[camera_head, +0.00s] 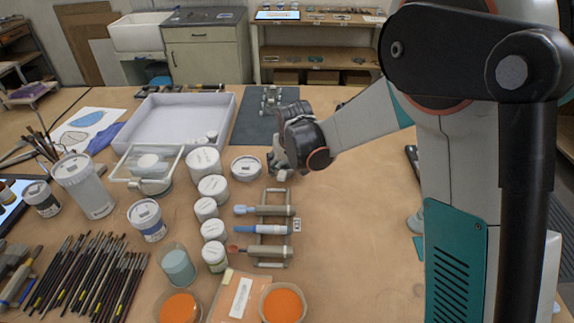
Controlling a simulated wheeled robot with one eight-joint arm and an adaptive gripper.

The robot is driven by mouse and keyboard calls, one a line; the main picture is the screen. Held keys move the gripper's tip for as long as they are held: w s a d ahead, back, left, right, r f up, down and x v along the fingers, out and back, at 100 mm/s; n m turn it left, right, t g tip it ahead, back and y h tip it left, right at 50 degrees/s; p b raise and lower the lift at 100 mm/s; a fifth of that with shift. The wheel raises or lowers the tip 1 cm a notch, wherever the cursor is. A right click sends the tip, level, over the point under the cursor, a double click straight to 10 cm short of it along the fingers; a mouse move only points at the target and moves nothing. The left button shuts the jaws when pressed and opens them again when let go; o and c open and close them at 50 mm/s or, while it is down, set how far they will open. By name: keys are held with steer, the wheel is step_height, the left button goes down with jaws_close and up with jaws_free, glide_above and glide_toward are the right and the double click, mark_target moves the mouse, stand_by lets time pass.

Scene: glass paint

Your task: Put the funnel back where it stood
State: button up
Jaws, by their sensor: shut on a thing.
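My gripper (281,172) points down over the table, just right of a low white-lidded jar and above the far end of a small rack. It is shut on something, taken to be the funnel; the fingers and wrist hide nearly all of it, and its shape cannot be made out. I cannot tell whether it touches the table. No empty spot for the funnel is clearly marked.
The rack (274,210) holds several tools. White-lidded jars (213,188) stand left of it, near a white tray (225,112). A dark mat (252,122) lies behind. Brushes (90,270) and orange paint dishes (283,304) are in front. Bare table (345,230) lies right.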

steer(key=o, duration=1.1)
steer(key=shift+o, duration=0.2)
steer(key=shift+o, duration=1.3)
step_height(320, 180, up, 7)
steer(key=p, duration=0.4)
